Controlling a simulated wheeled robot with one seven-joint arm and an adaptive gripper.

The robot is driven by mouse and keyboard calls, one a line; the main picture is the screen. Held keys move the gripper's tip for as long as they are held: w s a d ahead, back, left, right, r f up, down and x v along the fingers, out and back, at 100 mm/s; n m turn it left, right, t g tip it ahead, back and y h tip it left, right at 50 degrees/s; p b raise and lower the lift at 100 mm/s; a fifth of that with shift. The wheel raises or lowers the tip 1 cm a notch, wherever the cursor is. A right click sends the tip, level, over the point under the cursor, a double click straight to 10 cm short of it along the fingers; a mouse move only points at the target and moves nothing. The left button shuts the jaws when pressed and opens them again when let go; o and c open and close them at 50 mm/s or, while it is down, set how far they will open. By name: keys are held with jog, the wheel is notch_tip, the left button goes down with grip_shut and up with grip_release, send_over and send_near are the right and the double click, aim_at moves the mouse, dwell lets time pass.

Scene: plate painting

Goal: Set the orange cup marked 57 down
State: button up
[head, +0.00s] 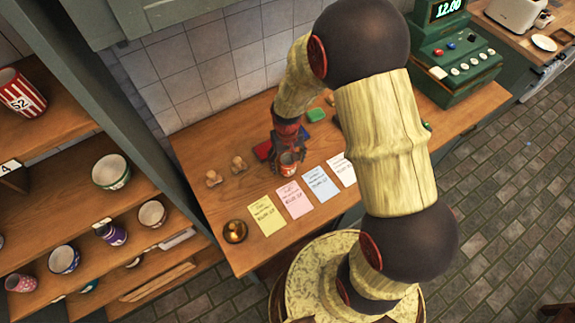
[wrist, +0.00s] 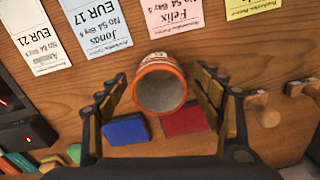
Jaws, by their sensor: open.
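The orange cup (head: 287,160) is upright on the wooden counter, just behind the pink card. It also shows in the wrist view (wrist: 160,84), with its empty inside facing the camera. I cannot read a number on it. My gripper (head: 287,151) is above and around the cup. In the wrist view my gripper's fingers (wrist: 160,100) are spread to either side of the cup, with a visible gap on each side. The fingers hide part of the cup in the head view.
Yellow (head: 267,214), pink (head: 293,199), blue (head: 320,184) and white (head: 341,169) cards lie along the counter front. Red (wrist: 184,120) and blue (wrist: 126,129) flat blocks lie beside the cup. Wooden knobs (head: 239,165) stand left. Shelves with cups (head: 110,172) are at left, a green register (head: 450,65) at right.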

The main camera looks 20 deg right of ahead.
jog(key=shift+f, duration=0.5)
jog(key=shift+c, duration=0.5)
jog(key=c, duration=1.4)
jog(key=shift+r, duration=0.1)
